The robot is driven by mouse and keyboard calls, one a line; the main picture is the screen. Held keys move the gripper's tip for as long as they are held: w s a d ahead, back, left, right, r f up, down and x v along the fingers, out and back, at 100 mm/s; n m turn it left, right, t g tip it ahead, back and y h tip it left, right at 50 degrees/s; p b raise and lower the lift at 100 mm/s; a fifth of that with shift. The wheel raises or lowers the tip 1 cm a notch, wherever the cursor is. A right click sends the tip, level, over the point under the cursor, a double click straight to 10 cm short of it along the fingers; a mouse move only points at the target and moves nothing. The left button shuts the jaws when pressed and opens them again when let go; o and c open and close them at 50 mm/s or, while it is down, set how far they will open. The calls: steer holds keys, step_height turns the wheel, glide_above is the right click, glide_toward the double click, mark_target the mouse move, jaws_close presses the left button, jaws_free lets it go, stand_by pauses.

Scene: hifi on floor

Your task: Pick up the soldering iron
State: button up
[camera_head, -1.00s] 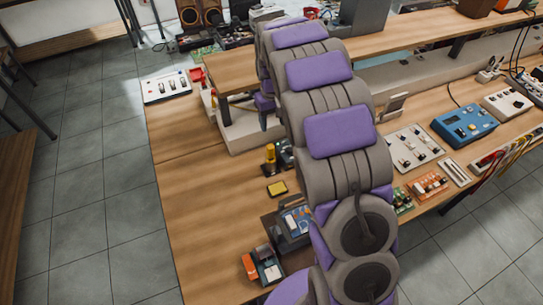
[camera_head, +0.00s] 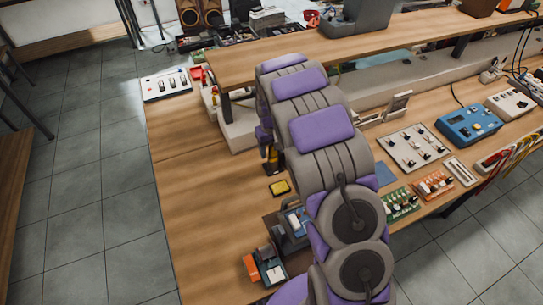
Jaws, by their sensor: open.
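My arm rises through the middle of the view and bends down at its far end. My gripper (camera_head: 267,153) is there, open, low over the bench and partly hidden behind the arm. A small yellow-and-black item (camera_head: 274,160) stands right at the gripper, mostly covered by it. It may be the soldering iron or its holder, but I cannot tell which, nor whether the gripper touches it. A dark unit with a blue-and-white front (camera_head: 294,219), perhaps the soldering station, sits nearer, partly behind my arm.
A small yellow pad (camera_head: 280,188) and an orange-and-grey device (camera_head: 265,268) lie on the wooden bench (camera_head: 195,185). A raised shelf (camera_head: 235,65) stands behind the gripper. Circuit boards (camera_head: 415,148) and a blue meter (camera_head: 469,126) lie on the right.

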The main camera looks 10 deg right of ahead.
steer(key=shift+f, duration=0.65)
steer(key=shift+d, duration=0.4)
steer(key=c, duration=0.3)
steer(key=shift+a, duration=0.25)
steer(key=c, duration=0.6)
steer(key=shift+c, duration=0.5)
steer(key=shift+d, duration=0.1)
steer(key=shift+r, duration=0.1)
step_height(320, 180, up, 10)
steer(key=shift+f+p, duration=0.1)
steer(key=shift+p, duration=0.9)
